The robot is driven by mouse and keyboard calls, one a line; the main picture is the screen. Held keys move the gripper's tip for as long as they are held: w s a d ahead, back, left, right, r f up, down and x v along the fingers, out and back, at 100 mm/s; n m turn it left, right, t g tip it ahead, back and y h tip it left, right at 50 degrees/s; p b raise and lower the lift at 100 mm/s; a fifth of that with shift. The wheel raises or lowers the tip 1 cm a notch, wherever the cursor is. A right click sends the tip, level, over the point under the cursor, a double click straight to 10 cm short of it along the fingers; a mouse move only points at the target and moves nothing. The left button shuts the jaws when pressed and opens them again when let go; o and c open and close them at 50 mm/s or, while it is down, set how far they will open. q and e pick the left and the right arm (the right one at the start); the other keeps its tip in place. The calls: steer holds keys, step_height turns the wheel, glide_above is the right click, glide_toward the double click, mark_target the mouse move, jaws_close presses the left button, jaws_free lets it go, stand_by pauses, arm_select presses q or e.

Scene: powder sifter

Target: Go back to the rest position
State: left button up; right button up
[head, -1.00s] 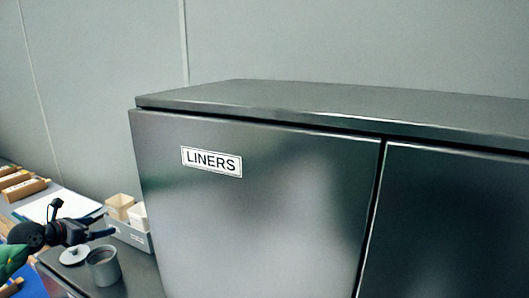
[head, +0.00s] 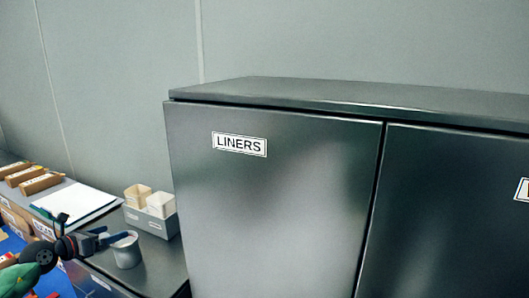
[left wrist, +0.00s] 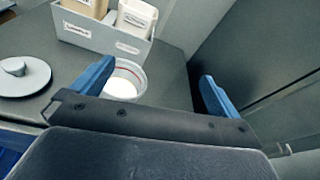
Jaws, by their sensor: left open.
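My left gripper (head: 119,236) has blue fingers and is open and empty, at the lower left of the head view beside a grey cup (head: 127,255). In the left wrist view my open fingers (left wrist: 156,74) spread across the picture. The cup (left wrist: 129,78) shows beyond the gripper, near the left finger, with a red line inside and white contents. I cannot tell whether the finger touches it. The gripper body hides the cup's lower part there. My right gripper is in neither view.
A dark cabinet labelled LINERS (head: 270,210) fills the right. A grey caddy (head: 151,222) with light containers stands behind the cup on a dark counter (head: 160,268). A round knobbed lid (left wrist: 22,76) lies left of the cup. White sheets (head: 75,203) and brown packets (head: 40,183) lie further left.

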arm_select(q)
steer(key=s+d+f+n+t+y, duration=0.4)
steer(key=s+d+n+t, duration=0.4)
steer(key=n, duration=0.7)
steer(key=s+d+f+n+g+y, duration=0.3)
steer(key=s+d+f+n+g, duration=0.35)
steer(key=s+f+n, duration=0.4)
steer(key=s+d+f+n+g+y, duration=0.4)
steer(key=s+d+f+n+g, duration=0.25)
steer(key=s+f+n, duration=0.4)
steer(key=s+d+f+n+g+h, duration=0.15)
steer(key=s+d+g+h, duration=0.3)
steer(key=s+d, duration=0.6)
steer(key=s+d+f+g, duration=0.1)
steer(key=s+f, duration=0.2)
steer(key=f, duration=1.6)
steer(key=s+d+f+g, duration=0.1)
steer(key=s+f+g, duration=0.1)
steer(key=f, duration=1.7)
steer(key=shift+s+d+f, duration=0.25)
steer(key=shift+s+f, duration=0.05)
steer(key=shift+s, duration=0.3)
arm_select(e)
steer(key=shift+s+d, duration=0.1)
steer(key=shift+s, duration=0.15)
